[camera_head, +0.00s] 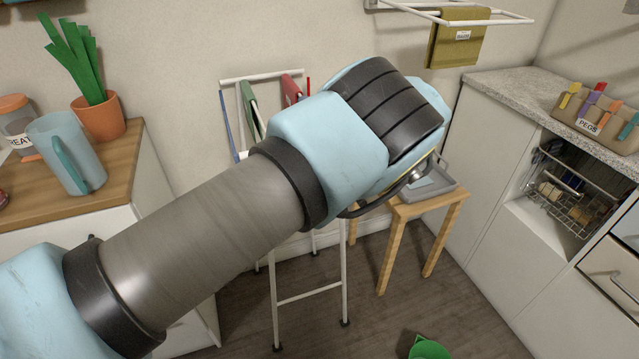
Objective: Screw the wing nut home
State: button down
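No wing nut shows in this view, and I see no threaded stud or washer. My arm crosses the middle of the picture from lower left to upper right and hides much of what lies behind it. My gripper does not show; the last visible arm link, pale blue with a black ribbed cover, blocks the view past it. I cannot see whether it holds anything.
A wooden stool (394,234) bears a grey tray (440,199). A white drying rack (308,294) stands behind my arm. A wooden counter (40,199) is at left. A green object (428,348) lies on the floor.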

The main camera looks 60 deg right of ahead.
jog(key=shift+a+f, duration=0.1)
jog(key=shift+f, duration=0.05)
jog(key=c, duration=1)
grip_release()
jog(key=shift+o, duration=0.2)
